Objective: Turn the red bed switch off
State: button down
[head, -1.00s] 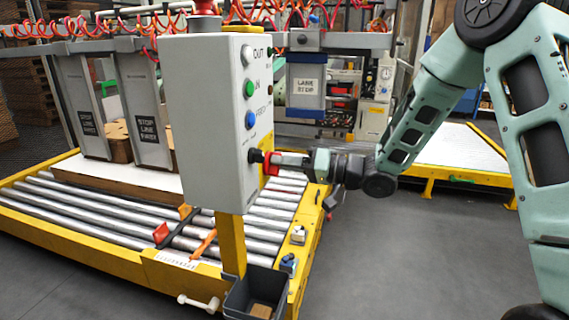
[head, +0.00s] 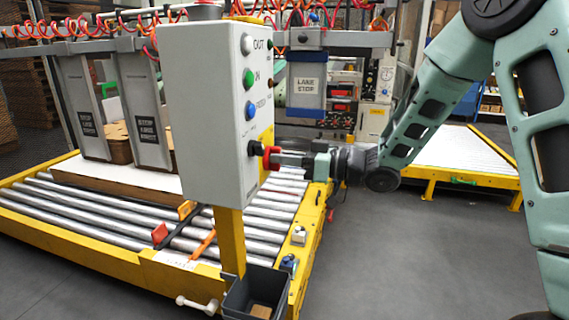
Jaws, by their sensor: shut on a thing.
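The red bed switch (head: 270,152) sits low on the button face of a grey control box (head: 205,110), beside a black round collar (head: 255,148). My gripper (head: 276,159) reaches in from the right, level with the switch, and is shut on it. The fingers cover part of the switch, so I cannot tell its exact turn position. Above it on the same face are a white button (head: 246,44), a green button (head: 249,80) and a blue button (head: 249,111).
The box stands on a yellow post (head: 231,243) in front of a roller conveyor (head: 90,215) carrying a board. A dark bin (head: 254,293) hangs low by the post. The grey floor (head: 400,250) to the right is clear, up to a second conveyor (head: 465,155).

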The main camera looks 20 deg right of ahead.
jog(key=n+b, duration=0.2)
jog(key=n, duration=0.1)
jog(key=n+b, duration=0.6)
jog(key=n, duration=0.1)
jog(key=shift+s+a+f, duration=0.1)
jog(key=shift+s+f, duration=0.1)
jog(key=shift+s, duration=0.05)
jog(key=shift+n, duration=0.3)
jog(key=c, duration=1.4)
grip_release()
jog(key=shift+r, duration=0.1)
jog(key=p+v, duration=0.1)
jog(key=v, duration=1.6)
jog(key=shift+s+p, duration=0.15)
jog(key=shift+p, duration=0.15)
